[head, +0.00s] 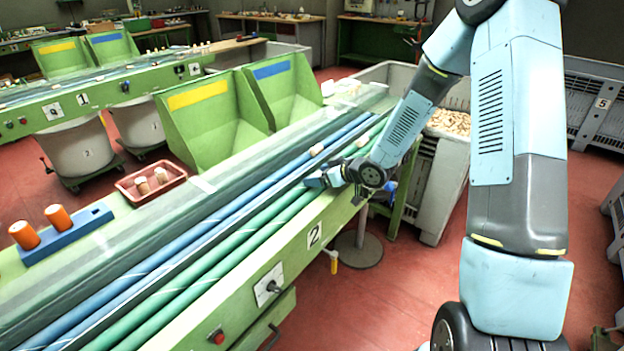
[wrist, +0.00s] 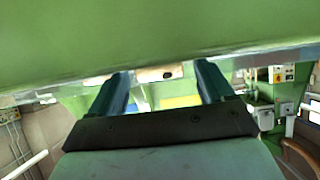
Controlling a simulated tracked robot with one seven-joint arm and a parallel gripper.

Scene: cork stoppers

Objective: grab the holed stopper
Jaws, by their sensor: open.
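My gripper (head: 319,181) is open and low over the front green roller of the sorting line (head: 240,225) in the head view. In the wrist view my gripper (wrist: 160,80) shows two spread blue-grey fingers. A small tan stopper (wrist: 148,75) with a dark spot, which looks like a hole, appears between and beyond the fingertips, partly hidden by the green surface above it. Its contact with the fingers cannot be told. In the head view a pale stopper (head: 316,150) and another pale stopper (head: 362,141) lie farther back on the rollers; no hole can be made out on either.
Orange cylinders (head: 59,217) stand in a blue block (head: 75,238). Green hoppers (head: 212,130) rise behind the rollers. A grey crate of stoppers (head: 447,165) stands beyond my arm.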

